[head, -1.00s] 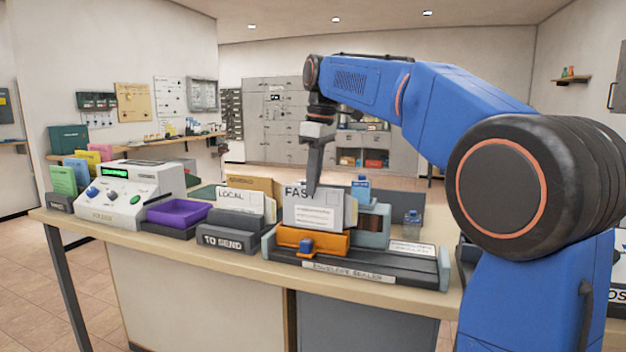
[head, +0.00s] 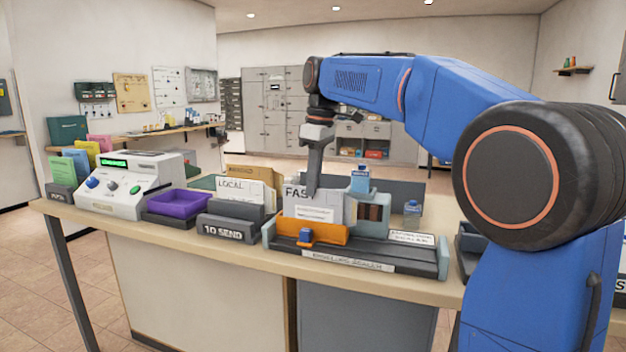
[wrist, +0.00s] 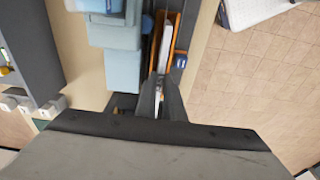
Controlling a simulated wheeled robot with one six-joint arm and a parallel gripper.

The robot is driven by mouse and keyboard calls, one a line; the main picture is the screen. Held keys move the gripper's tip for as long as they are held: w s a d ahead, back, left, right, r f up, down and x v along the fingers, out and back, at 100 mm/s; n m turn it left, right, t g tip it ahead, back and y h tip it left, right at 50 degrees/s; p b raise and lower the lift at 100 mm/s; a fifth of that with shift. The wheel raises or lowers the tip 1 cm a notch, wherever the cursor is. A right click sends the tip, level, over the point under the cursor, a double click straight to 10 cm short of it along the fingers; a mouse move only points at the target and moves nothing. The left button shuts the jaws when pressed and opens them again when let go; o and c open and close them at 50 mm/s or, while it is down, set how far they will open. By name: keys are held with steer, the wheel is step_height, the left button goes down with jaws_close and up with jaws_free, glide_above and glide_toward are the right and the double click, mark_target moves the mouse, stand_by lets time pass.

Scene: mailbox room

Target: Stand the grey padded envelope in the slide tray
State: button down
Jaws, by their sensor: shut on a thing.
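The grey padded envelope (head: 322,207) stands upright in the head view, with a pale label on its front. Its lower part is hidden behind the front wall of the orange slide tray (head: 322,232) of the envelope sealer (head: 348,261). My gripper (head: 313,190) points straight down and is shut on the envelope's upper part. In the wrist view, my gripper (wrist: 160,97) pinches the thin pale edge of the envelope (wrist: 166,45), which lies between the orange tray walls (wrist: 178,27). Whether its bottom touches the tray floor is hidden.
Left of the sealer are the TO SEND holder (head: 232,231), a purple tray (head: 179,204) and a white machine (head: 130,184). A LOCAL card (head: 236,191) stands behind. A blue bottle (head: 361,178) is close right of the envelope. The counter's front edge (head: 200,247) is clear.

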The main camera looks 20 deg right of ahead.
steer(key=shift+f, duration=0.7)
steer(key=c, duration=1.8)
jaws_free()
steer(key=shift+r, duration=0.15)
steer(key=shift+r, duration=3.4)
